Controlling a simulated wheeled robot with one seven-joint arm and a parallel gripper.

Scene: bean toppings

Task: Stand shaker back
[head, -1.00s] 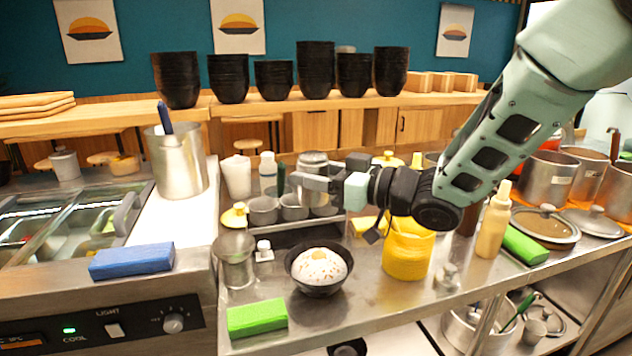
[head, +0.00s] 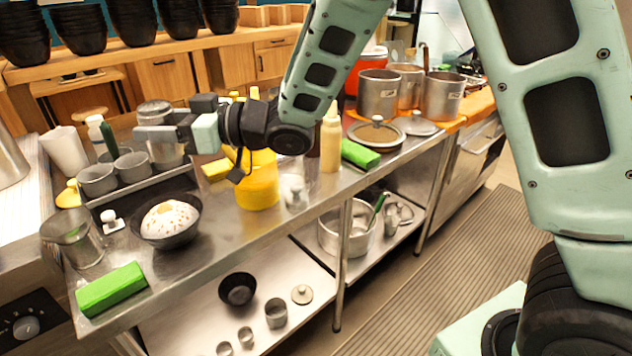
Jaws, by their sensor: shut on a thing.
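The shaker (head: 154,110) is a silver metal cylinder that shows in the head view at left, above the back of the steel counter. My gripper (head: 152,133) is shut on it and hides its middle. The shaker looks upright. It is over or just behind the right end of a rack of small metal cups (head: 132,167); I cannot tell whether its base touches anything.
A black bowl of topped rice (head: 170,218), a clear jar (head: 78,240) and a green block (head: 112,288) are at the counter's front. A yellow container (head: 258,185), cream bottle (head: 330,145) and second green block (head: 360,153) are to the right. Pots (head: 378,95) stand farther right.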

